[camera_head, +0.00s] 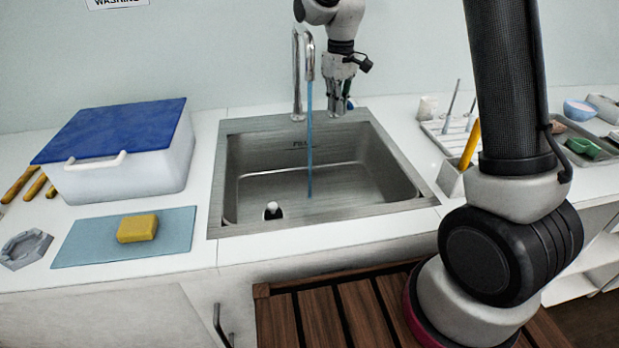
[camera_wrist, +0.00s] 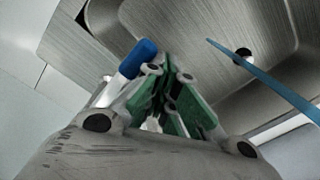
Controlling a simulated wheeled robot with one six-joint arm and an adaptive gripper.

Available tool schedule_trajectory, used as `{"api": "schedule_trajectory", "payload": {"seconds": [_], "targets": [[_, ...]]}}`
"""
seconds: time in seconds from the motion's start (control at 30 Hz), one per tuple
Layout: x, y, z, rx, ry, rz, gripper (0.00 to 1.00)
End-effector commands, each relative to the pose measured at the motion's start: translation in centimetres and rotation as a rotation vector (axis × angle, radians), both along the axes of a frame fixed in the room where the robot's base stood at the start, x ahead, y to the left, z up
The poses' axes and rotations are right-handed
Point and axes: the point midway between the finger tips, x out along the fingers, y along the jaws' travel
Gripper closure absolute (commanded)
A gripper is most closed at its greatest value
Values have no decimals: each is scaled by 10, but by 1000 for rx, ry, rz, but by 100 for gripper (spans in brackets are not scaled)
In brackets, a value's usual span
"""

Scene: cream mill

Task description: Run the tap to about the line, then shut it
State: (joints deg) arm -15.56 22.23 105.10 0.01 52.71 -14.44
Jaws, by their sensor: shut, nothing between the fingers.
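The chrome tap (camera_head: 297,75) stands behind the steel sink (camera_head: 228,190). A thin blue stream of water (camera_head: 310,150) runs from its spout into the basin; the stream also shows in the wrist view (camera_wrist: 265,80). Faint dark lettering (camera_head: 303,145) marks the basin's back wall; I cannot make out a water level against it. My gripper (camera_head: 338,110) is just right of the tap, over the back of the sink, pointing down. In the wrist view its green-padded fingers are shut and empty. A blue-ended lever (camera_wrist: 138,58) is close beside the fingers; whether they touch is unclear.
A blue-lidded white box (camera_head: 130,165) and a yellow sponge (camera_head: 137,228) on a blue mat (camera_head: 85,243) are left. A tray (camera_head: 440,135) with upright tools is right. A slatted wooden platform (camera_head: 340,315) lies below the counter.

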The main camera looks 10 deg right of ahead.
Motion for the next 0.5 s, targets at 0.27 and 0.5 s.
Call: {"api": "schedule_trajectory", "payload": {"seconds": [0.27,0.5], "targets": [[0,-10,0,0,0,-1,100],[0,-19,0,0,0,-1,100]]}}
